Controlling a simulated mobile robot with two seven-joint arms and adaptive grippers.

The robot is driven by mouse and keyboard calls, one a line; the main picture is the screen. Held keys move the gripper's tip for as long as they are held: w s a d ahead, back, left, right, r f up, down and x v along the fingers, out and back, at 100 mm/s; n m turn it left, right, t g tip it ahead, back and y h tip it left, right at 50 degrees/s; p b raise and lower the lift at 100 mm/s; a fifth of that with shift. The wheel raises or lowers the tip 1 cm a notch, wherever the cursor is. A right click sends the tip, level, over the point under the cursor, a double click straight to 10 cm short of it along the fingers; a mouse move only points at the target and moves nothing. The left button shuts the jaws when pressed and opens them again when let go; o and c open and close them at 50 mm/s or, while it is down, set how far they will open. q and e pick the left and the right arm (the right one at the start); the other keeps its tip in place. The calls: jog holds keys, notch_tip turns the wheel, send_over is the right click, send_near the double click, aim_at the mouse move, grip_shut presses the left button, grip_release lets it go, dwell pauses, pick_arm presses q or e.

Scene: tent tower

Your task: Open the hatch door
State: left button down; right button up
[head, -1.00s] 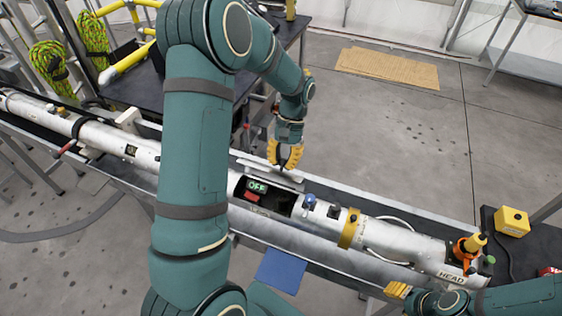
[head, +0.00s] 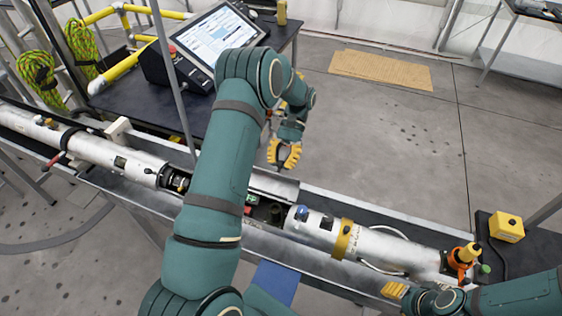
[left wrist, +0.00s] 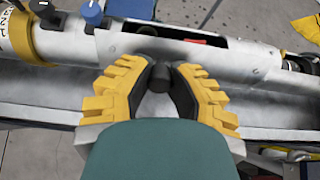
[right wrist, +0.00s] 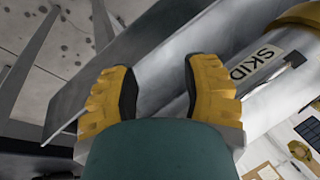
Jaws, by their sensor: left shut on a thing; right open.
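The hatch is an opening (head: 266,209) in the silver tube; it shows a dark inside and a bit of green, partly covered by my left arm. The silver hatch door (left wrist: 240,62) stands along the far side of the opening, swung away from it. My left gripper (head: 284,155) is above the door. In the left wrist view, my left gripper (left wrist: 166,75) is shut on the dark door handle (left wrist: 158,77); the opening (left wrist: 190,42) shows behind the door with something red inside. My right gripper (head: 394,290) is open and empty at the near right; it also shows in the right wrist view (right wrist: 157,82).
The tube (head: 375,250) lies in a long metal trough (head: 330,270). A dark table with a screen (head: 215,35) stands behind on the left. A yellow box (head: 507,226) is at the right.

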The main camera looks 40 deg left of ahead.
pick_arm(q)
jog(key=shift+s+d+f, duration=0.1)
jog(key=shift+s+f, duration=0.05)
jog(key=shift+f, duration=0.05)
jog(key=c, duration=0.8)
grip_release()
jog(key=shift+r, duration=0.1)
jog(key=shift+v, duration=3.8)
